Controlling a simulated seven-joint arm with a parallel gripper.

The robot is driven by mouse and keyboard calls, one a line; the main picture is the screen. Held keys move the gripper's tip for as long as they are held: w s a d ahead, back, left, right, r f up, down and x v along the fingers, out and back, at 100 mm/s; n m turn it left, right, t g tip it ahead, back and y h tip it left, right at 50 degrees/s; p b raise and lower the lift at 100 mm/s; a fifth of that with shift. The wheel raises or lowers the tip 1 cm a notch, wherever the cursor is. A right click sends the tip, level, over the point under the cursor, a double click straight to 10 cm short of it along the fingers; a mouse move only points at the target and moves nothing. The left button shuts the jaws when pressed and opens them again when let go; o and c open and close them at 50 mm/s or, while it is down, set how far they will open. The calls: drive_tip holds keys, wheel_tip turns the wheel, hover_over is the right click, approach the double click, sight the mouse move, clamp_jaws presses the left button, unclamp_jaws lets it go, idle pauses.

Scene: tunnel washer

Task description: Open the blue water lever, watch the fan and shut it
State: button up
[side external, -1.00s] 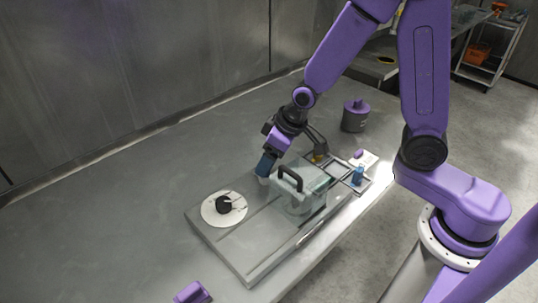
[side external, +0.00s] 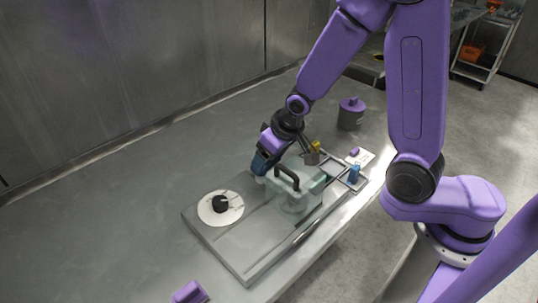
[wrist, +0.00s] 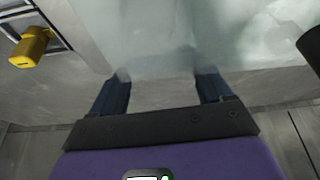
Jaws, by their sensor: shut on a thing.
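The blue lever (side external: 355,173) stands at the right end of the grey unit (side external: 240,265) in the side view, apart from my gripper. My gripper (side external: 262,166) is at the back left of the clear box (side external: 294,203) with a dark handle (side external: 287,177). In the wrist view my gripper (wrist: 160,82) has its two blue fingers apart, shut on a pale translucent piece (wrist: 157,66). I cannot tell whether that piece is part of the box. A white disc (side external: 207,212) with a black hub (side external: 220,203) lies on the left of the unit. No fan is clearly recognisable.
A yellow piece (side external: 316,146), also in the wrist view (wrist: 32,45), sits behind the box beside a dark frame. A grey canister with purple lid (side external: 352,105) stands behind. A purple block (side external: 189,292) lies in front. The table's left side is clear.

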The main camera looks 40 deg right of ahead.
drive_tip(key=shift+s+m, duration=0.25)
drive_tip(key=shift+m, duration=0.35)
idle(0.4)
drive_tip(key=o, duration=1)
drive_tip(key=shift+v, duration=0.85)
drive_tip(key=v, duration=1.5)
drive_tip(key=shift+a+r, duration=0.35)
